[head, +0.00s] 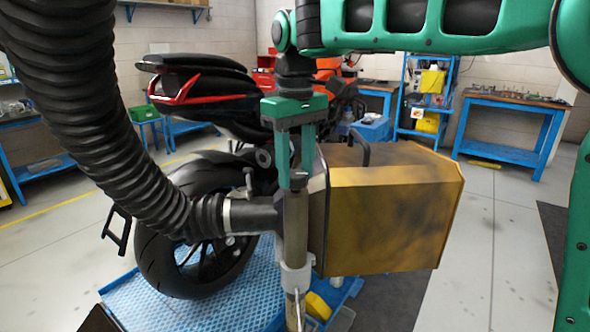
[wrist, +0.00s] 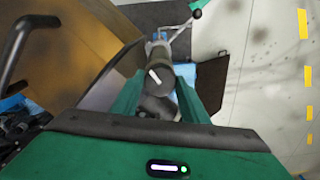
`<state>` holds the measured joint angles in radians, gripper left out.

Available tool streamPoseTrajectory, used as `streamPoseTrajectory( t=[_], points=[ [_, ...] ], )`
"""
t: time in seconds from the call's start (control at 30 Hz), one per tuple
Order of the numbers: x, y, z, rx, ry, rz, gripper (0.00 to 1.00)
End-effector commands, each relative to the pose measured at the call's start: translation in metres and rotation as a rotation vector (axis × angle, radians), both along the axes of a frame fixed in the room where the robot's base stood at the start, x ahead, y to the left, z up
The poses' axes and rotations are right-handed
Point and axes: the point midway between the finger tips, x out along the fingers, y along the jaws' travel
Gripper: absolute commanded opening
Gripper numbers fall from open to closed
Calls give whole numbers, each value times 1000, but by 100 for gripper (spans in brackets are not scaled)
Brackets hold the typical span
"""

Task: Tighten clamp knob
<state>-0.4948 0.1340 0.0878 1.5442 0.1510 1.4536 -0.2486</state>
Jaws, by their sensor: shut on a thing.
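My gripper (head: 294,178) points straight down, with its green fingers on the top of an upright metal post (head: 296,228). In the wrist view my gripper (wrist: 159,88) has its two fingers closed on either side of a dark round clamp knob (wrist: 160,72) with a white mark on it. In the head view the fingers mostly hide the knob. The post stands in front of the yellow box (head: 395,215), with a pale collar (head: 295,278) lower down.
A thick black hose (head: 110,150) runs from upper left to a pipe beside the post. A motorcycle (head: 205,85) stands behind, its rear wheel (head: 160,265) over a blue platform (head: 175,303). Workbenches (head: 510,125) line the back. The floor at right is mostly clear.

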Motion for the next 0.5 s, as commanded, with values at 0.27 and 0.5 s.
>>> streamPoseTrajectory(
  t=[0.27, 0.5],
  points=[
    [4, -1, 2, 5, -10, -269, 18],
    [4, -1, 2, 5, -9, -496, 18]
  ],
)
